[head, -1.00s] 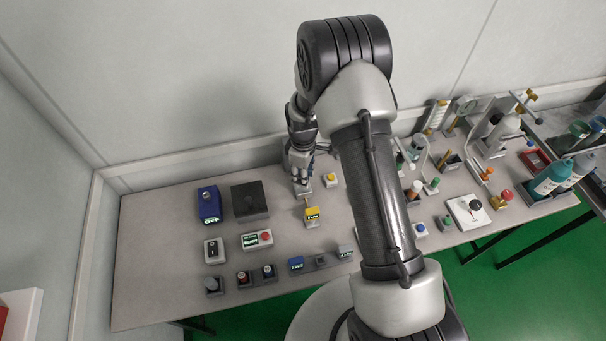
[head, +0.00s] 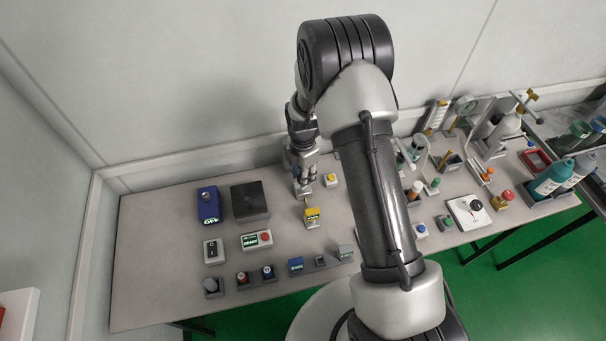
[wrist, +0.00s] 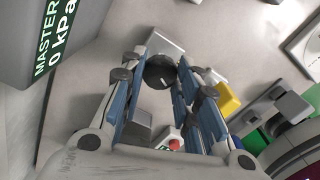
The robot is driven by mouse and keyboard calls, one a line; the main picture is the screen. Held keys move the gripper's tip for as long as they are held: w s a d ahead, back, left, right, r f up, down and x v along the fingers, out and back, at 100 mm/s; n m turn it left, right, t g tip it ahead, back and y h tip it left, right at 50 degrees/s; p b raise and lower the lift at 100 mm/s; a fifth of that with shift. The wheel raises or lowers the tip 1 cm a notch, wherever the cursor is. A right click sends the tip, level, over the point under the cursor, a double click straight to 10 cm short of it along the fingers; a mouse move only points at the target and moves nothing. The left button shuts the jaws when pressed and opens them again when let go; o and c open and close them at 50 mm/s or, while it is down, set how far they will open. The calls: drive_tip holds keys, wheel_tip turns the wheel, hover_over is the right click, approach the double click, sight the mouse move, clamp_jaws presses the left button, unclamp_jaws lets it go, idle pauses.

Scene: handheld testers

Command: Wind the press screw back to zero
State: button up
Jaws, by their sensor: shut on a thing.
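A round black knob (wrist: 160,72) with a pale index mark sits at a light grey block (wrist: 158,40) in the wrist view. I take it to be the press screw. My gripper (wrist: 158,76) is shut on it, with blue-padded fingers on both sides. In the head view my gripper (head: 303,188) points down at the back of the bench and largely hides the knob. A grey housing (wrist: 75,28) with a green display reading "MASTER 0 kPa" stands at upper left in the wrist view.
In the head view, a yellow tester (head: 312,214) stands just in front of my gripper and a yellow-topped unit (head: 331,180) close to its right. A dark block (head: 250,201) and a blue tester (head: 208,204) stand to the left. More small devices line the front.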

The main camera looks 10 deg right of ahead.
drive_tip(key=n, duration=0.4)
drive_tip(key=shift+s+f+n, duration=0.15)
drive_tip(key=shift+n, duration=0.25)
idle(0.4)
drive_tip(key=o, duration=1.1)
drive_tip(key=shift+w+r, duration=0.2)
drive_tip(key=shift+r, duration=0.3)
wheel_tip(320, 180, up, 11)
drive_tip(key=shift+r, duration=0.1)
